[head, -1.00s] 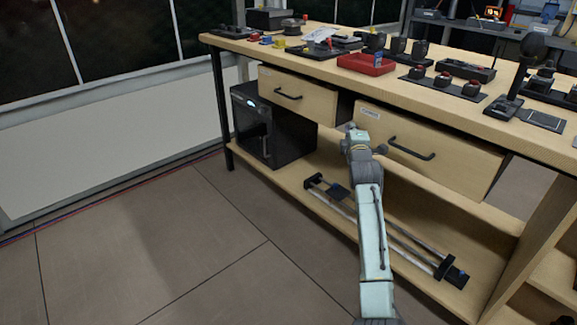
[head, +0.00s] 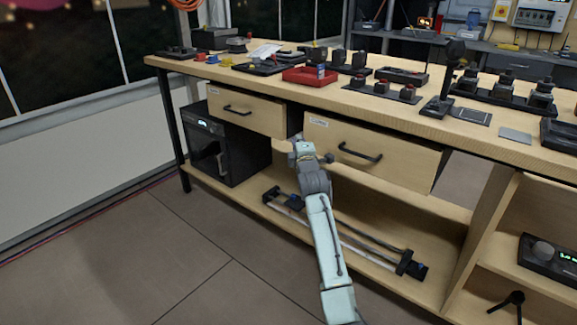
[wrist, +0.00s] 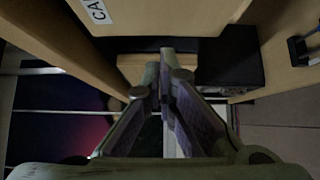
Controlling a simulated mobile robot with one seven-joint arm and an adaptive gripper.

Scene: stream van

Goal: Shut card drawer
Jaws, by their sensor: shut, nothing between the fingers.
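Two wooden drawers sit under the bench top. The right drawer (head: 372,160) has a black bar handle (head: 360,154) and a white label (head: 318,123) at its left end; its front appears to stand out from the bench. The left drawer (head: 246,112) has a like handle (head: 237,110). In the wrist view a drawer front (wrist: 165,14) bears a label (wrist: 96,9) starting "CA"; the rest is cut off. My gripper (head: 296,140) is shut and empty at the right drawer's left end, near the gap between the drawers. Its fingers (wrist: 166,60) point ahead; contact cannot be told.
A black box-shaped appliance (head: 222,150) and a rail assembly (head: 345,238) lie on the low shelf (head: 330,205). A red tray (head: 310,77) and several devices stand on the bench top. An open-fronted shelf unit (head: 472,240) is at the right. The floor (head: 150,245) at left is clear.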

